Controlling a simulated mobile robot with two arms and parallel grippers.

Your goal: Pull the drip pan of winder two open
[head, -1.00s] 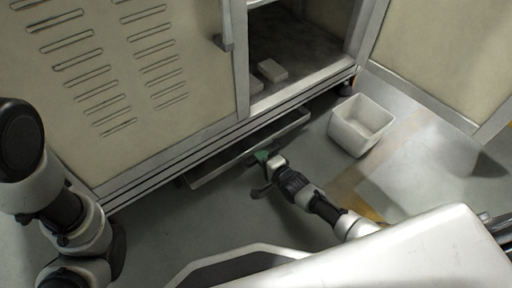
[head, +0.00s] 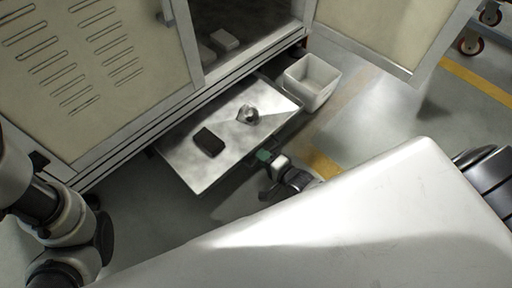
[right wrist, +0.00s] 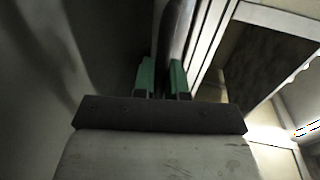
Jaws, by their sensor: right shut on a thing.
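The drip pan (head: 184,155) is a flat grey metal tray that sticks out from under the cabinet of the winder (head: 75,80) in the head view. A dark block (head: 208,142) and a small metal part (head: 248,114) lie in it. My right gripper (head: 263,156) is at the pan's front edge, its green fingertips shut on the pan. In the right wrist view the green fingers (right wrist: 162,78) close on a dark edge running between them. My left arm shows at the left of the head view, but its fingers are hidden.
A white open bin (head: 311,82) stands on the floor just right of the pan. An open cabinet door (head: 395,30) is at upper right. Inside the cabinet lies a light block (head: 224,40). A wheeled cart (head: 480,30) stands far right.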

